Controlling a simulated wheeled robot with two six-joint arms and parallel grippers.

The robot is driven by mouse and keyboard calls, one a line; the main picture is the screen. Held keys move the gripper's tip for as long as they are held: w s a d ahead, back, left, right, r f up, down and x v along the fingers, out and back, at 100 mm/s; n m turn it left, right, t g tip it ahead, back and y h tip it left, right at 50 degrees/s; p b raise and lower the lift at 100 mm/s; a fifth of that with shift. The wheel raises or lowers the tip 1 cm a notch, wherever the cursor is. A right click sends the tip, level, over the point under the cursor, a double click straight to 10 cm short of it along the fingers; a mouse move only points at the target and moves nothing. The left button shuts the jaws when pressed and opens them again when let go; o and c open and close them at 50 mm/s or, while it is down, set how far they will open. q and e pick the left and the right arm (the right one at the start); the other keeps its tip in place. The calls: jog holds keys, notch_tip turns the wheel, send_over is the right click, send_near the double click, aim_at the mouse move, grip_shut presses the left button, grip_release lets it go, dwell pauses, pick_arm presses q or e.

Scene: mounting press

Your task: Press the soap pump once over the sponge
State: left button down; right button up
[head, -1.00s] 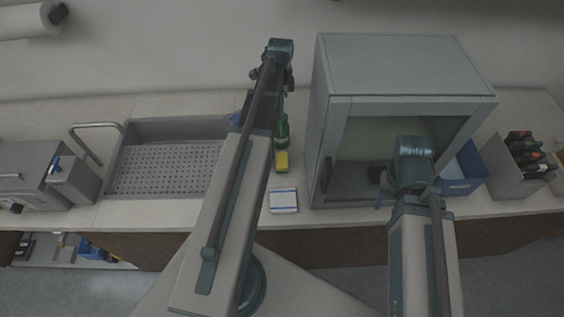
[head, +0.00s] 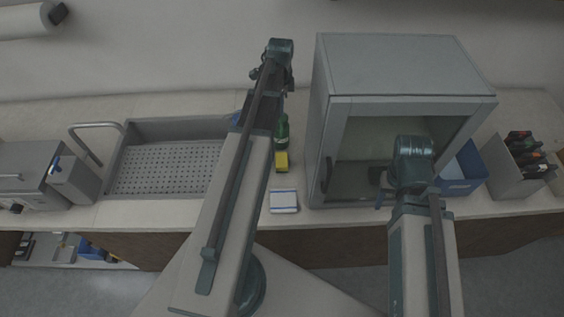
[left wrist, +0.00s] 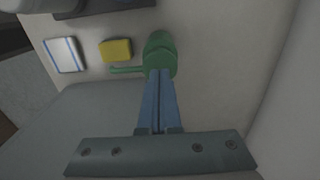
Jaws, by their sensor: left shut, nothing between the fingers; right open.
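The green soap pump (head: 283,133) stands on the counter beside my left arm, partly hidden by it. In the left wrist view the pump head (left wrist: 160,48) shows from above, its spout pointing left toward the sponge. The yellow sponge (head: 282,162) lies flat in front of the pump; it also shows in the left wrist view (left wrist: 115,50). My left gripper (left wrist: 158,74) is shut and empty, its blue fingertips over the pump head; contact cannot be told. My right gripper (head: 379,203) is open, in front of the grey cabinet, far from the pump.
A white cloth with blue stripes (head: 284,201) lies near the counter edge. The open-fronted grey cabinet (head: 400,72) stands right of the pump. A sink with a perforated tray (head: 165,168) is at left. A blue bin (head: 460,180) and a bottle box (head: 510,175) are at right.

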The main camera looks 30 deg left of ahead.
pick_arm(q)
jog(key=shift+f, duration=0.25)
jog(key=shift+f+b, duration=1.25)
jog(key=shift+b, duration=0.25)
jog(key=shift+r, duration=0.15)
jog(key=shift+r+p, duration=0.1)
jog(key=shift+p, duration=0.2)
jog(key=shift+r+p, duration=1.25)
jog(key=shift+r, duration=0.05)
notch_tip(320, 180, up, 6)
jog(key=p, duration=0.6)
